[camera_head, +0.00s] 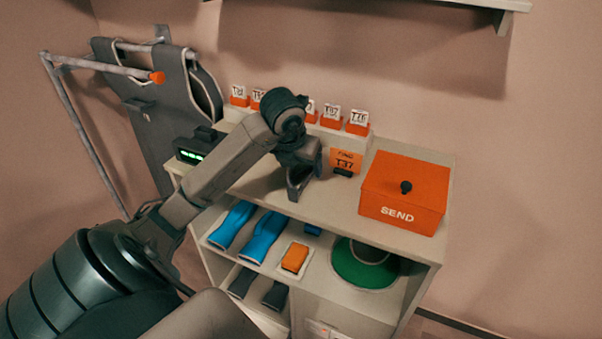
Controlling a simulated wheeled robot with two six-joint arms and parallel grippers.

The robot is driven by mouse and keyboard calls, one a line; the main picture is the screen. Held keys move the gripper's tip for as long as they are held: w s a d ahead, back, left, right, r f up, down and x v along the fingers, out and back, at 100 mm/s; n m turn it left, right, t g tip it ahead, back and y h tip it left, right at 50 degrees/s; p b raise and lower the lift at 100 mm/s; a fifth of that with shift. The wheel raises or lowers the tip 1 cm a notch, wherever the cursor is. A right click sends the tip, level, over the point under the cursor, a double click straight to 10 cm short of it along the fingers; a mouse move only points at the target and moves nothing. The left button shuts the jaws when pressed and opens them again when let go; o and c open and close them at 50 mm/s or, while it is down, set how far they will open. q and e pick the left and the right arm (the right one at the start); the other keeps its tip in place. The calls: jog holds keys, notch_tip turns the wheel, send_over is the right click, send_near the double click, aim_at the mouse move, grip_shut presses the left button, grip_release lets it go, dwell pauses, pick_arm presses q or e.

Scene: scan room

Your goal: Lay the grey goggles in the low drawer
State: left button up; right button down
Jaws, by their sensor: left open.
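My left gripper (302,188) is open and points down just above the top of the pale cabinet (338,208). Nothing shows between its fingers. I cannot make out any grey goggles; the arm and gripper hide part of the cabinet top. A pale front with small labels (322,328) shows low in the cabinet at the bottom edge of the view. I cannot tell whether it is the low drawer, or whether it is open. My right gripper is not in view.
An orange SEND box (404,192) stands on the cabinet's right. Orange tag holders (358,124) line the back, with a T37 card (345,160) in front. A device with green digits (192,155) stands left. Shelves hold blue items (262,237), an orange item (294,258) and a green disc (358,272).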

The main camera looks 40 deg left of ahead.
aim_at(301, 166)
pick_arm(q)
jog(key=shift+x, duration=1.6)
jog(key=c, duration=1.2)
jog(key=shift+o, duration=0.2)
jog(key=shift+r, duration=0.15)
